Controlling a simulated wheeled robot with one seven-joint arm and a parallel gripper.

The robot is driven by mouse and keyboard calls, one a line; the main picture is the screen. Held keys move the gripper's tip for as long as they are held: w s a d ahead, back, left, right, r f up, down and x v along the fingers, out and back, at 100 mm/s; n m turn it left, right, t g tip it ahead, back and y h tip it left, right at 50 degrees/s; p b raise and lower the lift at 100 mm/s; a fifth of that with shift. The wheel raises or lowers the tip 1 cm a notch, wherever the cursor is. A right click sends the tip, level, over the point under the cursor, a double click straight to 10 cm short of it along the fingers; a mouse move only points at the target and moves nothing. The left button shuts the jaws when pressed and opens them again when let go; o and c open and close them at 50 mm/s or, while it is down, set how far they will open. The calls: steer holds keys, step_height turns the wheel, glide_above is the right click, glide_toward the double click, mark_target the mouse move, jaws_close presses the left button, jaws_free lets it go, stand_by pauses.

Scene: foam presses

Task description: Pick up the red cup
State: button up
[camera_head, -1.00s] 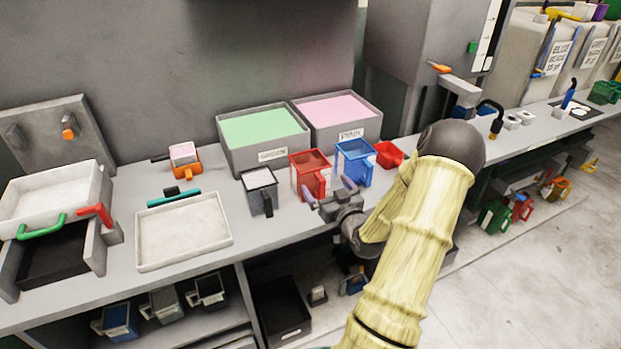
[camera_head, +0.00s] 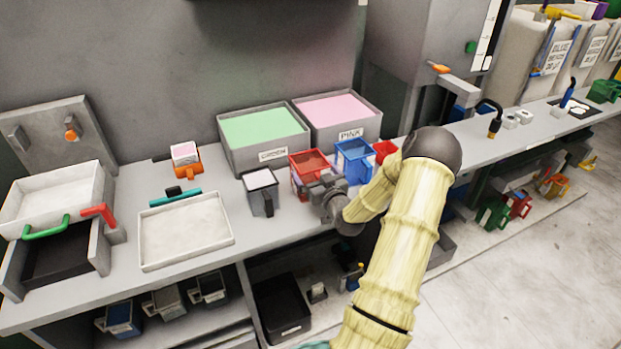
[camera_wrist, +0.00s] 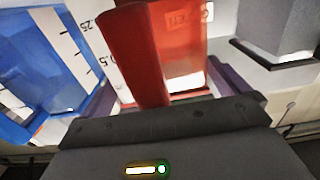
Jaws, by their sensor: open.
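The red cup (camera_head: 308,161) is a see-through measuring cup standing upright on the bench, in front of the pink and green bins. In the wrist view the red cup (camera_wrist: 182,35) fills the middle, with its solid red handle (camera_wrist: 135,55) toward me. My gripper (camera_head: 316,184) is at the cup's near side and hides part of its lower front. In the wrist view the purple fingers of my gripper (camera_wrist: 165,88) are apart, one on each side of the handle. I cannot tell whether they touch it.
A blue measuring cup (camera_head: 354,160) stands close on the right. A dark grey cup (camera_head: 259,193) stands on the left. A small red container (camera_head: 384,150) is partly behind my arm. The green bin (camera_head: 264,157) and pink bin (camera_head: 346,133) stand behind. A white tray (camera_head: 186,232) lies further left.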

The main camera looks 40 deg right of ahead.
stand_by(0.5)
steer(key=c, duration=0.7)
steer(key=shift+c, duration=0.2)
step_height(320, 180, up, 10)
steer(key=shift+b, duration=0.4)
